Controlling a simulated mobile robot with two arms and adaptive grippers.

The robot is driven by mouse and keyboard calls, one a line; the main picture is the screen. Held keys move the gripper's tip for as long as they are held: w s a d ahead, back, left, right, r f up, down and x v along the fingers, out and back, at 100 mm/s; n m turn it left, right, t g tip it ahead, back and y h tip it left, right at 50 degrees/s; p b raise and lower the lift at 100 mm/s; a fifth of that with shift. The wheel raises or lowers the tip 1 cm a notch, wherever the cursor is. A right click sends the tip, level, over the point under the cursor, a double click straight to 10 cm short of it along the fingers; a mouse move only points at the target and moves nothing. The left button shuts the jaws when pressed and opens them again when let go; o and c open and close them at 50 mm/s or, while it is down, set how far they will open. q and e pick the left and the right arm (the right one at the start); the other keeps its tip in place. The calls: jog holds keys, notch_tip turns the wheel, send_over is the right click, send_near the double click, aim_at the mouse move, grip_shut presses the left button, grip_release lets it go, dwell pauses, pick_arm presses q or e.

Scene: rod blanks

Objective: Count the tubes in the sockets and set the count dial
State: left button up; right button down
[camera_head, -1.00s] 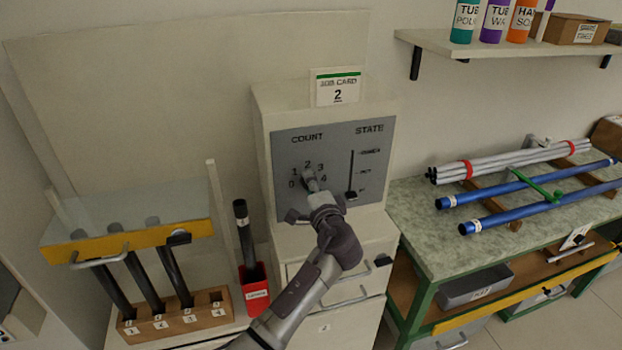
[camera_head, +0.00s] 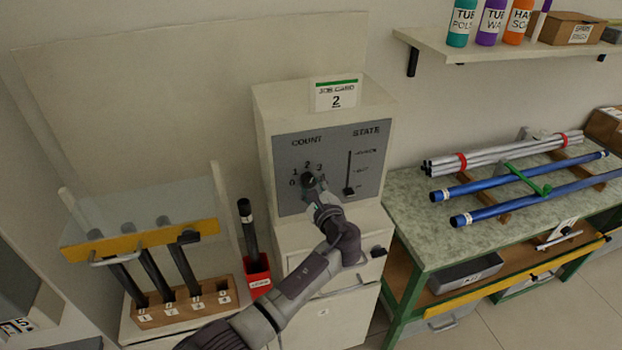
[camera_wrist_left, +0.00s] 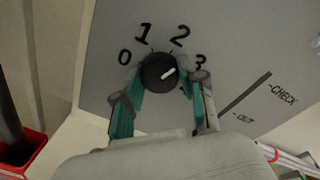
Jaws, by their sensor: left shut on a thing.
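My left gripper (camera_head: 318,194) is shut on the round black count dial (camera_wrist_left: 158,74) on the grey panel (camera_head: 345,185). In the left wrist view its fingers straddle the dial. The dial's white pointer lies between 2 and 3, nearer 3; the 4 is hidden by a finger. The wooden socket block (camera_head: 183,312) has numbered sockets. Dark tubes stand in sockets 1 (camera_head: 129,284), 2 (camera_head: 158,274) and 3 (camera_head: 183,265); socket 4 (camera_head: 223,291) looks empty. My right gripper is not in view.
A clear cover with a yellow edge (camera_head: 140,240) stands over the tubes. Another dark tube (camera_head: 248,230) stands in a red holder (camera_head: 257,274). The state slider (camera_head: 348,190) is low on its slot. A job card (camera_head: 336,94) reads 2. A green bench (camera_head: 415,230) carries rods at right.

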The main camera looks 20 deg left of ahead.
pick_arm(q)
jog(key=m, duration=0.1)
jog(key=m+p, duration=0.1)
jog(key=shift+r+m, duration=0.25)
jog(key=shift+m, duration=0.05)
jog(key=shift+f+m+p, duration=0.15)
jog(key=shift+m+p, duration=0.8)
jog(key=shift+m, duration=0.45)
jog(key=o, duration=1.2)
jog(key=shift+w+f, duration=0.1)
jog(key=shift+f, duration=0.05)
jog(key=shift+c, duration=0.2)
jog(key=shift+s+d, duration=0.1)
jog(key=shift+s, duration=0.1)
jog(key=v, duration=1.1)
jog(key=shift+s+d, duration=0.15)
jog(key=shift+d, duration=0.2)
jog(key=shift+f, duration=0.15)
